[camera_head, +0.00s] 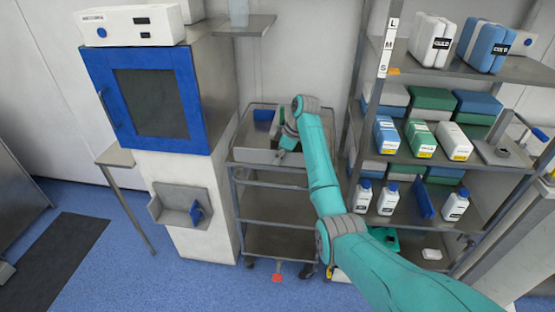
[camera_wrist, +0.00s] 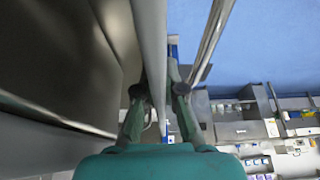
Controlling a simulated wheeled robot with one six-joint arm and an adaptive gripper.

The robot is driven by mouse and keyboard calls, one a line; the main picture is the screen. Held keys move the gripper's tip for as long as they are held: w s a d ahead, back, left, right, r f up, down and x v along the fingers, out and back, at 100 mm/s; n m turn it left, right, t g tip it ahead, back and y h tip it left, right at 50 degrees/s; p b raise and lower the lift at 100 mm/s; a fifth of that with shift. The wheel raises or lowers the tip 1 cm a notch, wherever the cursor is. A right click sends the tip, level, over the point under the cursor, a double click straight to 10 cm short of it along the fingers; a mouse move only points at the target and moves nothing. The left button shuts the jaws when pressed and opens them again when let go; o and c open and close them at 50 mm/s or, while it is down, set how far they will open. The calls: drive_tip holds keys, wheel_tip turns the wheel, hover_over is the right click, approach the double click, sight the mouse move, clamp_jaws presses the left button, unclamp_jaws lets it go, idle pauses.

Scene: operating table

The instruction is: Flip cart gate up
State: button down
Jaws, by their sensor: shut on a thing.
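The metal cart (camera_head: 275,205) stands between the blue-doored cabinet and the shelf rack. Its top level is a tray with raised sides, and a grey panel, apparently the gate (camera_head: 256,156), stands along its front. My gripper (camera_head: 284,145) is at the top tray, behind or at that panel, partly hidden by my arm. In the wrist view, my gripper (camera_wrist: 161,88) is shut around a pale grey bar (camera_wrist: 150,45) running between its fingers. The bar looks like an edge or rail of the gate, but the close view does not show which.
A blue bin (camera_head: 265,115) lies in the tray's back corner. The blue-doored cabinet (camera_head: 148,100) is close on the left, and the shelf rack (camera_head: 472,180) with bottles and boxes is close on the right. A small shelf (camera_head: 245,27) juts out above.

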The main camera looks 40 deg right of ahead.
drive_tip(key=c, duration=1.3)
unclamp_jaws()
drive_tip(key=shift+v, duration=3.75)
